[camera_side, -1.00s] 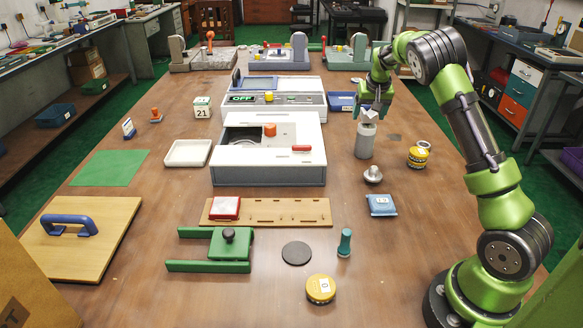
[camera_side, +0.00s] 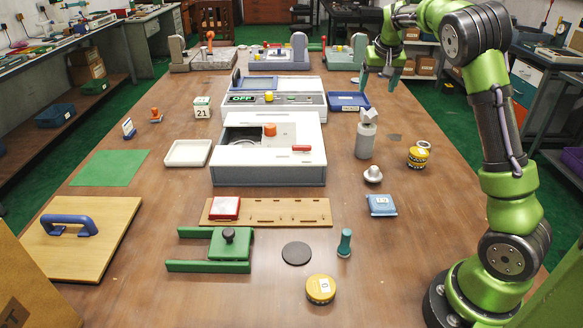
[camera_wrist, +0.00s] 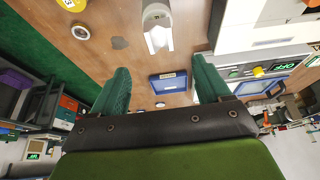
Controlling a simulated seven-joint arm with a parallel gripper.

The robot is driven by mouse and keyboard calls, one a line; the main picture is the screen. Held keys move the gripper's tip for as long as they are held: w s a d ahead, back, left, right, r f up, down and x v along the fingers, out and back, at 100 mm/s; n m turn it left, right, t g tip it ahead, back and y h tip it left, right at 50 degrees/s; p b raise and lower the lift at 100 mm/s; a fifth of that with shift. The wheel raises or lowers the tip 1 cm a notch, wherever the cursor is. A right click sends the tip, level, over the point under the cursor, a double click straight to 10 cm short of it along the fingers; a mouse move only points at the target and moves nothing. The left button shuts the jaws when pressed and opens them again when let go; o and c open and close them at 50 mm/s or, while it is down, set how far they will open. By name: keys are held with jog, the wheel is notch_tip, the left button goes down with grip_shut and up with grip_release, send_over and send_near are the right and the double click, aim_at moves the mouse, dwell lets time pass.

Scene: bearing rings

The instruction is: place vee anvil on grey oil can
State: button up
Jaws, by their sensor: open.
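The vee anvil (camera_side: 369,115) is a small pale grey notched block. It sits on top of the grey oil can (camera_side: 365,142), which stands upright right of the middle of the table, and the anvil looks slightly turned. In the wrist view the vee anvil (camera_wrist: 158,36) shows at the top, with part of the can (camera_wrist: 153,8) behind it. My gripper (camera_side: 379,82) is open and empty, above and slightly right of the anvil and apart from it. Its two green fingers also show spread in the wrist view (camera_wrist: 161,72).
A blue tray (camera_side: 348,101) lies behind the can. A grey machine housing (camera_side: 268,172) stands to the left. A yellow tin (camera_side: 418,158) is at the right, a metal knob (camera_side: 373,174) in front, and a blue box (camera_side: 381,205) nearer.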

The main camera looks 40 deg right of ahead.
jog(key=s+a+r+n+t+y, duration=0.15)
jog(key=s+a, duration=0.25)
jog(key=a, duration=0.5)
jog(key=s+a+r+t+y, duration=0.1)
jog(key=s+a+r+y, duration=0.2)
jog(key=a, duration=0.7)
jog(key=s+a+f+n, duration=0.1)
jog(key=s+a, duration=0.5)
jog(key=a, duration=0.1)
jog(key=s+a+f+n+t, duration=0.1)
jog(key=s+a+f+n, duration=0.1)
jog(key=s+a, duration=0.5)
jog(key=shift+s+f+y, duration=0.25)
jog(key=shift+y, duration=0.1)
jog(key=shift+o, duration=0.4)
jog(key=shift+n+t, duration=0.25)
